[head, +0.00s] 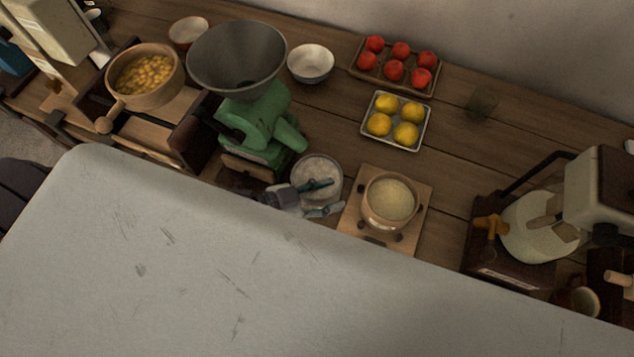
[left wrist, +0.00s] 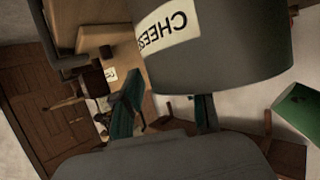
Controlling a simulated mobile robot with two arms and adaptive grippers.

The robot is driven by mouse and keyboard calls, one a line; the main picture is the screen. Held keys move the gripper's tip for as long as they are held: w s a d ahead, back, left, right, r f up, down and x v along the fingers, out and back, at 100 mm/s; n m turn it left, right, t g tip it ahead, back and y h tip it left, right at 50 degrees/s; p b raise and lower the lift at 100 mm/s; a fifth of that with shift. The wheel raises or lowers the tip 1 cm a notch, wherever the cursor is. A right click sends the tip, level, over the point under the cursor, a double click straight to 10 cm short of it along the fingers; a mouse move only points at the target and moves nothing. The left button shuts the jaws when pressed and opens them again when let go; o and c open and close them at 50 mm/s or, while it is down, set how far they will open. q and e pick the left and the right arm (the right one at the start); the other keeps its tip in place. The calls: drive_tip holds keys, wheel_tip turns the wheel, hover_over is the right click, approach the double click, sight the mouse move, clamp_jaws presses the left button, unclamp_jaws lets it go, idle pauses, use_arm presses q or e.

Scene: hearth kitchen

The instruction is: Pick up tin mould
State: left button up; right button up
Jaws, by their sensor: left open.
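The tin mould (head: 309,168) is a round grey tin with a pale inside, standing on the wooden counter to the right of the green machine. In the left wrist view a large grey tin wall (left wrist: 245,55) with a "CHEES…" label, which I take to be the mould, fills the upper right. My left gripper (head: 325,197) is open at the mould's near side. One finger overlaps the mould in the picture, the other shows just in front of it. Both fingers show in the left wrist view (left wrist: 168,92); I cannot tell whether they touch the tin. My right gripper is out of view.
The green machine (head: 262,125) with its grey hopper stands close on the left. Trays of red (head: 436,75) and yellow fruit (head: 427,128) and a white bowl (head: 311,65) lie behind.

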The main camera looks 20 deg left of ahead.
use_arm(q)
clamp_jaws()
drive_tip(key=shift+r, duration=0.2)
idle(0.5)
